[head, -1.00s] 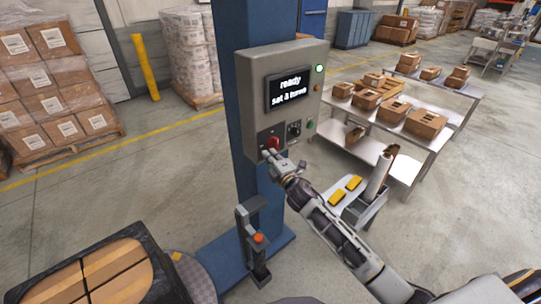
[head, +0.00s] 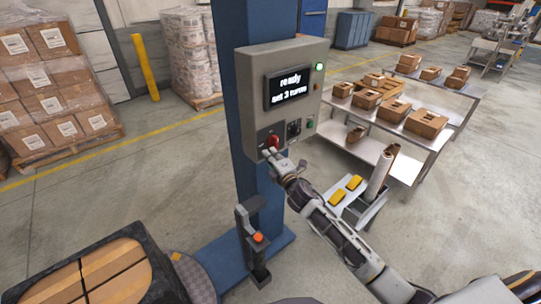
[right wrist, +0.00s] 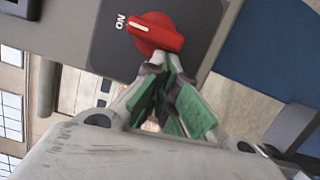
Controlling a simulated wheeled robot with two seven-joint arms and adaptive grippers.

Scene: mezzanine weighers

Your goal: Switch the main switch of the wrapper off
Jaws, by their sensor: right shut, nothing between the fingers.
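The wrapper's grey control box (head: 255,95) is fixed to a blue column (head: 233,150). Its main switch (head: 272,141) is a red rotary knob low on the box's front, on a dark plate. In the right wrist view the red knob (right wrist: 155,32) has its white mark turned toward the word ON. My right gripper (head: 271,155) is shut and empty just below the knob. In the right wrist view its green-padded fingers (right wrist: 164,72) end at the knob's lower edge; I cannot tell whether they touch it. My left gripper is not in view.
A stand with an orange-red button (head: 258,238) is below. A metal table (head: 400,135) with cartons stands to the right.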

